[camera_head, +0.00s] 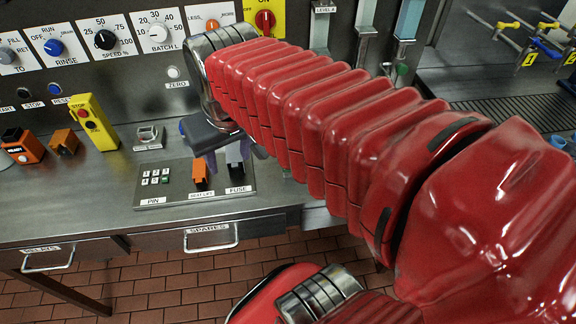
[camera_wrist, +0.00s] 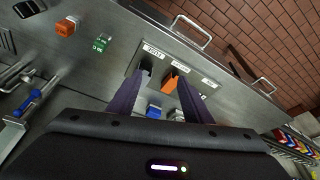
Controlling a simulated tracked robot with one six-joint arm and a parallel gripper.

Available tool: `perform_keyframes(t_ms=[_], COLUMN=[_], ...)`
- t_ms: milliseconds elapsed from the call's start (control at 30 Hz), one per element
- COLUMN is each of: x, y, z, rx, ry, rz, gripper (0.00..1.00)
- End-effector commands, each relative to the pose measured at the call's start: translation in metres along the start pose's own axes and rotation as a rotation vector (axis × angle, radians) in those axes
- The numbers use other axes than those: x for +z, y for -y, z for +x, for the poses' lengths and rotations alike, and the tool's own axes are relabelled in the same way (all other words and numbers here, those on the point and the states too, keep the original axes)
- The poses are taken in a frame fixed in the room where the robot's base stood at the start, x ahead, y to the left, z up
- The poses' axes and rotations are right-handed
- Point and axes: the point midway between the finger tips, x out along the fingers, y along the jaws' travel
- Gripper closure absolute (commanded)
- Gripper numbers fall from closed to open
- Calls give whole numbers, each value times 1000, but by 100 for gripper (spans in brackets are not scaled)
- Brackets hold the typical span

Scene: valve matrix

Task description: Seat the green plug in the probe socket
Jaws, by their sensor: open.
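A small green block with white marks, likely the green plug (camera_wrist: 102,43), lies on the bench in the wrist view, left of the labelled plate. In the head view my arm hides that spot. A grey square socket (camera_head: 148,134) with an unreadable label sits behind the plate.
The plate (camera_head: 180,195) holds an orange block (camera_head: 199,171) and a grey fuse piece (camera_head: 236,152). Another orange block (camera_wrist: 66,27) lies beside the green plug. A yellow STOP box (camera_head: 94,122) and orange boxes stand left. Dials line the back panel.

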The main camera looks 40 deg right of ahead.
Motion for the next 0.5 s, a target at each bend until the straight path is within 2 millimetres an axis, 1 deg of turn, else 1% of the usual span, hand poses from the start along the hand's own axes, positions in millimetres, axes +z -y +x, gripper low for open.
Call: perform_keyframes(t_ms=[33,200,267,400,500], x=[-7,-24,-29,-38,-41], y=[-13,-52,-67,-104,-128], z=[3,10,13,20,26], rx=[12,39,46,57,61], ry=[29,119,151,223,268], rz=[37,142,180,269,324], gripper=[55,55,55,55,55])
